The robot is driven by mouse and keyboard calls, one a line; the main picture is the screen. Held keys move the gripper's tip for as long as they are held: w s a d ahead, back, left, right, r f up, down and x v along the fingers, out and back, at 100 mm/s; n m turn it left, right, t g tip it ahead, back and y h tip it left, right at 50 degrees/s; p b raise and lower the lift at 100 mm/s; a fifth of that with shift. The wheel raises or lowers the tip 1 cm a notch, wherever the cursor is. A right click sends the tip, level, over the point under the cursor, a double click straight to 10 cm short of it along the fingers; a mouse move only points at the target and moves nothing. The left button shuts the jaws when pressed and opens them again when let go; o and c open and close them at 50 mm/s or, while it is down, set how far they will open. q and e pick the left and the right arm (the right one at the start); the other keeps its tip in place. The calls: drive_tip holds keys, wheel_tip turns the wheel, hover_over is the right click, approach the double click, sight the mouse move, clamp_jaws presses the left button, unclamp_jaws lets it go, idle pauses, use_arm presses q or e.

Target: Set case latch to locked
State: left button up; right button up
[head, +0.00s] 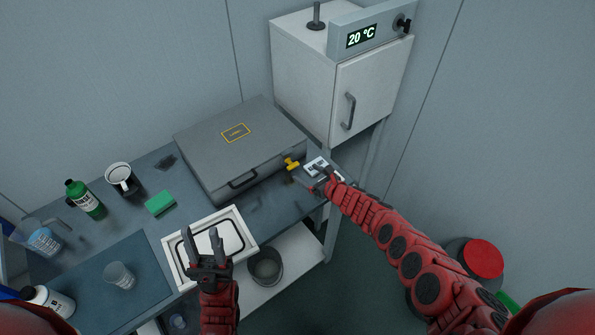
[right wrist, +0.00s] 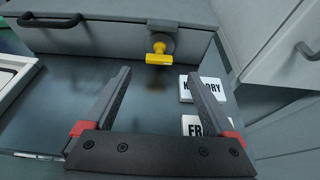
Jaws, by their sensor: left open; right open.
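The grey case (head: 240,148) lies closed on the bench, with a dark handle (head: 243,180) on its front. The yellow case latch (head: 291,164) is on the case's front near its right end. In the right wrist view the latch (right wrist: 159,54) shows as a yellow knob on a grey mount, standing out from the case front. My right gripper (right wrist: 158,98) is open and empty, with the latch ahead of it between the lines of its fingers, apart from them. My left gripper (head: 203,240) is open and empty above the white tray (head: 250,238).
White label cards (right wrist: 203,88) lie on the bench right of my right gripper. A white cabinet (head: 310,75) with a handle and a "20 °C" display stands at the back right.

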sight(293, 165)
drive_tip(key=b+x, duration=0.4)
drive_tip(key=x, duration=0.1)
drive_tip(key=shift+a+f, duration=0.1)
drive_tip(key=shift+f, duration=0.15)
drive_tip(key=shift+w+a+f+b, duration=0.15)
drive_tip(key=shift+w+a+b, duration=0.15)
drive_tip(key=shift+w+b, duration=0.1)
drive_tip(key=shift+w+a, duration=0.1)
drive_tip(key=shift+w, duration=0.1)
drive_tip(key=shift+c, duration=0.3)
drive_tip(key=c, duration=1.3)
